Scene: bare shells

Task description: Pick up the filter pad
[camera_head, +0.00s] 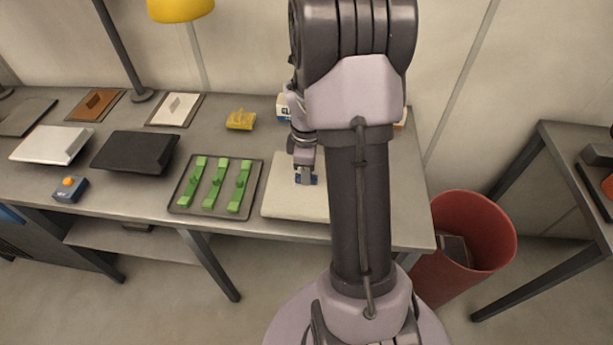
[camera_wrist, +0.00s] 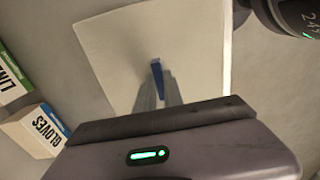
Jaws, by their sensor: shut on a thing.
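The likely filter pad is a cream square sheet (camera_head: 280,203) at the front right of the long table, partly hidden behind my arm. It fills the middle of the wrist view (camera_wrist: 190,45), with a small blue tab (camera_wrist: 157,69) near its centre. My gripper (camera_head: 306,179) points down over the sheet and is shut on the blue tab. In the wrist view the two fingers (camera_wrist: 158,90) meet at the tab. The sheet looks flat, on or very close to the table top; I cannot tell if there is a gap.
A dark tray (camera_head: 177,207) with green pieces stands just left of the sheet. A yellow piece (camera_head: 240,120) lies behind it. A gloves box (camera_wrist: 37,131) and a liner box (camera_wrist: 10,78) stand nearby. A red bin (camera_head: 483,225) is right of the table.

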